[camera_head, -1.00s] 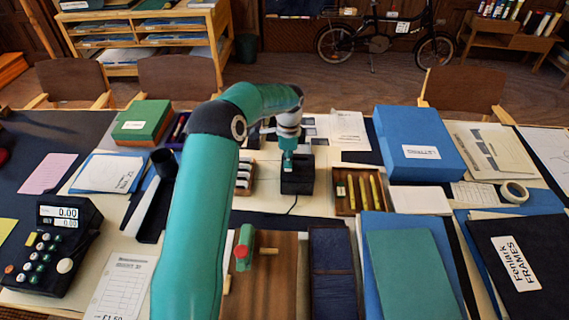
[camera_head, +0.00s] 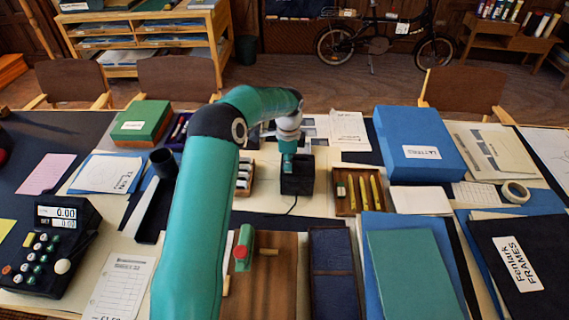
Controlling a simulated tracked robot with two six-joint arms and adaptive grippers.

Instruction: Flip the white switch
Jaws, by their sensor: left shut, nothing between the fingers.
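A small black box (camera_head: 297,186) with a thin dark cable stands on the pale sheet near the middle of the boards. My left gripper (camera_head: 288,168) points down at the top of this box, at its left side. Its fingers look shut and empty. The wrist and fingers cover part of the box's top. I cannot make out the white switch clearly; it may be behind the fingers. Whether the fingertips touch the box I cannot tell. My right gripper is not in view.
A tray of yellow pieces (camera_head: 337,203) stands close to the right of the box. A row of white items in a wooden holder (camera_head: 245,177) is at its left. A blue box (camera_head: 418,140) stands farther right. A wooden board (camera_head: 278,290) lies in front.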

